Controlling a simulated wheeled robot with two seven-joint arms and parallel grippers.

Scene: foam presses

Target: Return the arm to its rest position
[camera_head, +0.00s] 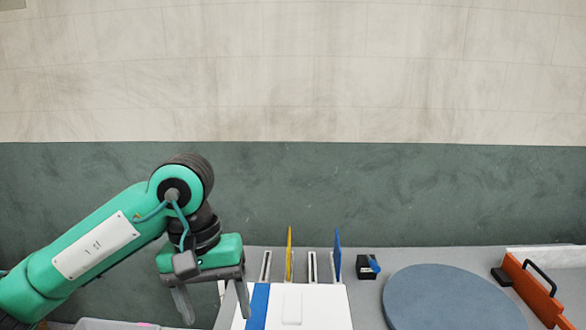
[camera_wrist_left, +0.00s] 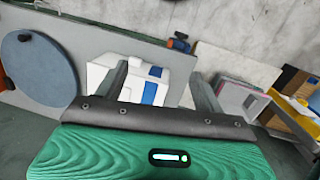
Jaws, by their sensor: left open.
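My left arm (camera_head: 95,250) is green and comes in from the left in the head view. Its left gripper (camera_head: 214,305) points down, with its two fingers spread apart and nothing between them. It hangs just left of a white box with a blue stripe (camera_head: 258,305) on the grey table. In the left wrist view the open left gripper (camera_wrist_left: 160,85) shows two fingers, with the white box (camera_wrist_left: 105,68) beyond them. My right gripper is in neither view.
A round blue-grey disc (camera_head: 450,298) lies on the table (camera_head: 365,300). Yellow (camera_head: 289,252) and blue (camera_head: 338,255) upright plates stand behind the box, near a small black block (camera_head: 366,268). An orange panel with a black handle (camera_head: 535,290) stands at the right. A grey bin (camera_head: 95,324) is at lower left.

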